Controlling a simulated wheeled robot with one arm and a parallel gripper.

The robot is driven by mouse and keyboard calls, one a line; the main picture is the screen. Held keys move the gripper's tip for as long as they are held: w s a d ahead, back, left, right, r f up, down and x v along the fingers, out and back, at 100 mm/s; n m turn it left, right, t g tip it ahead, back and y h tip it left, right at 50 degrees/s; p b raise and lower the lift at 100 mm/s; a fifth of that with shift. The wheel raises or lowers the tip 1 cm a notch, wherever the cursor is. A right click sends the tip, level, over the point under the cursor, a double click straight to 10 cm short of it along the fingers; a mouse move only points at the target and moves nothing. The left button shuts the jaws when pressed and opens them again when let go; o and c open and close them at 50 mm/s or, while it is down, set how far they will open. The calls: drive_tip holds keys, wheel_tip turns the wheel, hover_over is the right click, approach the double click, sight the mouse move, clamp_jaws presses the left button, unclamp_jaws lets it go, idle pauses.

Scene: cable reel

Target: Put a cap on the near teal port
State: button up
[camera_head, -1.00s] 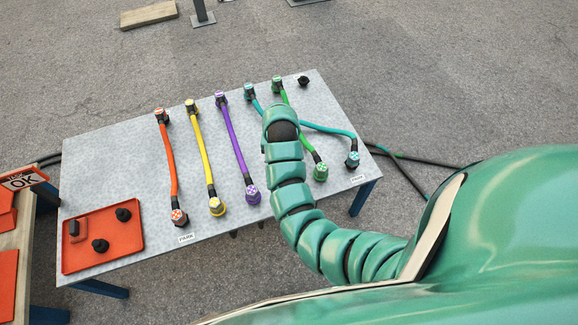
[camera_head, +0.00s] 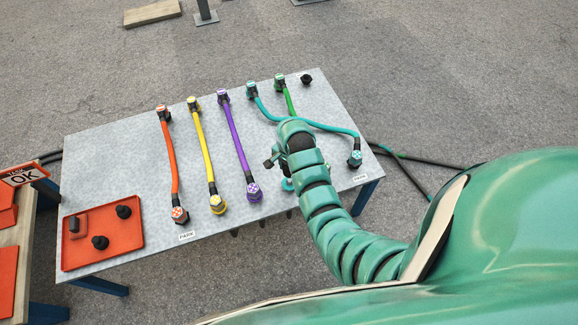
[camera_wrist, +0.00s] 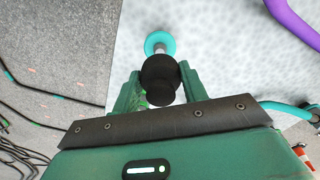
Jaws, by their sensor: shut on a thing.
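In the wrist view my gripper (camera_wrist: 158,84) is shut on a black cap (camera_wrist: 160,72), one finger on each side. Just beyond the cap is a teal ring with a short pale metal stub, the near teal port (camera_wrist: 155,41). The cap lines up roughly with the stub; I cannot tell whether they touch. In the head view the teal port (camera_head: 287,184) shows partly beside my arm near the table's front edge. My arm hides most of the gripper and the held cap there.
The grey table (camera_head: 150,165) carries orange, yellow, purple, teal and green cables. A teal cable's plug (camera_head: 354,159) lies at the right. An orange tray (camera_head: 80,255) with black pieces is at the left. Another black cap (camera_head: 306,78) sits at the back right corner.

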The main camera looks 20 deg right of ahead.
drive_tip(key=shift+f+b, duration=1.5)
drive_tip(key=shift+f, duration=2.05)
drive_tip(key=shift+f, duration=0.25)
drive_tip(key=o, duration=1.2)
drive_tip(key=shift+r, duration=0.1)
drive_tip(key=shift+r, duration=0.6)
wheel_tip(320, 180, up, 8)
drive_tip(key=shift+f, duration=0.25)
wheel_tip(320, 180, up, 9)
drive_tip(key=p, duration=0.8)
hover_over(289, 181)
drive_tip(key=shift+f, duration=0.2)
